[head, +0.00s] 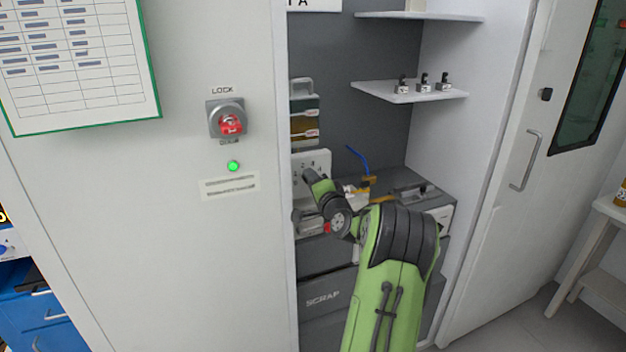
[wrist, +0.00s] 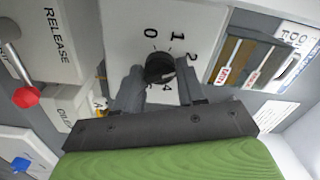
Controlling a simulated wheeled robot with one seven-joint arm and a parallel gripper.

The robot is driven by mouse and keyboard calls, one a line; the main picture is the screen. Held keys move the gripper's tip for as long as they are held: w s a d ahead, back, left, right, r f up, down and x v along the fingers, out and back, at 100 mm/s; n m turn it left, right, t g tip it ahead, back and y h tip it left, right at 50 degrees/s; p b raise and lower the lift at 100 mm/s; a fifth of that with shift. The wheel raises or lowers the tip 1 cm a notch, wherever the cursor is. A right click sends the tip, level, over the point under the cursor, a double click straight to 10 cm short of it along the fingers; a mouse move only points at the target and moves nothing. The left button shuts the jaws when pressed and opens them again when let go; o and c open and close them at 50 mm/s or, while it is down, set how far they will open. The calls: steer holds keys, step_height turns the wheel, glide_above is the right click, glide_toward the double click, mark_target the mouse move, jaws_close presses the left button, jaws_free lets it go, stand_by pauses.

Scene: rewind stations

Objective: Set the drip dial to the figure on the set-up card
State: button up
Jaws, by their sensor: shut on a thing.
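The drip dial (wrist: 158,66) is a round black knob on a white plate (wrist: 125,30) in the wrist view. The figures 0, 1, 2 and 4 show around it; my right finger covers the stretch between 2 and 4. A pale mark shows on the knob's lower right side, but I cannot tell exactly which figure it faces. My gripper (wrist: 158,84) is shut on the dial, one finger on each side. In the head view my gripper (head: 311,178) reaches the plate (head: 301,161), and the dial is hidden. I cannot make out a readable set-up card.
A RELEASE panel (wrist: 58,45) and a red knob (wrist: 26,97) are beside the plate. Sample-like holders (head: 304,118) hang above it. The bay's side wall and door frame (head: 285,250) stand close to my arm. A green-edged sheet (head: 75,115) hangs left of the lock switch (head: 227,120).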

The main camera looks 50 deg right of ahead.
steer(key=shift+m, duration=0.5)
steer(key=o, duration=1)
steer(key=b+v, duration=0.2)
steer(key=v, duration=1.3)
steer(key=shift+s+a+f, duration=0.1)
steer(key=shift+s+a, duration=0.05)
steer(key=shift+s, duration=0.2)
